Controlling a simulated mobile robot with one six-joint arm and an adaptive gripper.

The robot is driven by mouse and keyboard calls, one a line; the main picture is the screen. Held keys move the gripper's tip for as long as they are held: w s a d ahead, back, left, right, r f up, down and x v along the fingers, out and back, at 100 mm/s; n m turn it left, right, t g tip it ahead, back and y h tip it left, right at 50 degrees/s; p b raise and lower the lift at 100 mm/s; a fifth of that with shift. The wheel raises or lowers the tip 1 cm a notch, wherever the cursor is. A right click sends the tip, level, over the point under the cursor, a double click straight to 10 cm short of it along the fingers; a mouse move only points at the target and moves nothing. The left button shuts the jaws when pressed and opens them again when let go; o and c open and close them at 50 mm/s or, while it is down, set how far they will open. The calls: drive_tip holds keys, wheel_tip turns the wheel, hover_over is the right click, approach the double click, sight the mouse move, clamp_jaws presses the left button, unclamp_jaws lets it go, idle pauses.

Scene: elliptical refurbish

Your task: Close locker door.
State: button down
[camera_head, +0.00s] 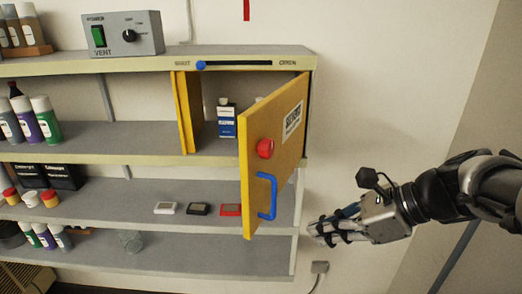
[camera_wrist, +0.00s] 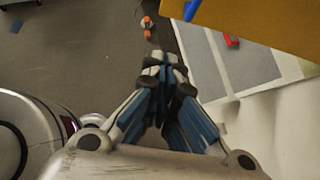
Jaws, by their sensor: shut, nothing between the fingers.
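The yellow locker door (camera_head: 272,150) stands open, swung out from the right side of the locker (camera_head: 190,110) on the upper shelf. It has a red knob, a blue handle (camera_head: 268,196) and a label. In the head view my gripper (camera_head: 318,232) is to the right of the door and a little below the handle, apart from it. Its fingers are shut and empty. In the wrist view my gripper (camera_wrist: 165,65) points toward the floor, with the door (camera_wrist: 265,22) and part of the blue handle (camera_wrist: 191,8) at the top right.
A slider (camera_head: 245,64) marked SHUT and OPEN sits above the locker, its blue knob at the SHUT end. A white and blue carton (camera_head: 227,120) stands inside. Shelves (camera_head: 120,205) hold bottles and small devices to the left. The wall right of the door is clear.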

drive_tip(key=w+a+r+x, duration=0.1)
drive_tip(key=x, duration=1.1)
drive_tip(key=shift+w+a+p, duration=0.2)
drive_tip(key=shift+a+p, duration=0.1)
drive_tip(key=shift+a, duration=0.1)
drive_tip(key=shift+a+r, duration=0.15)
drive_tip(key=shift+r, duration=0.05)
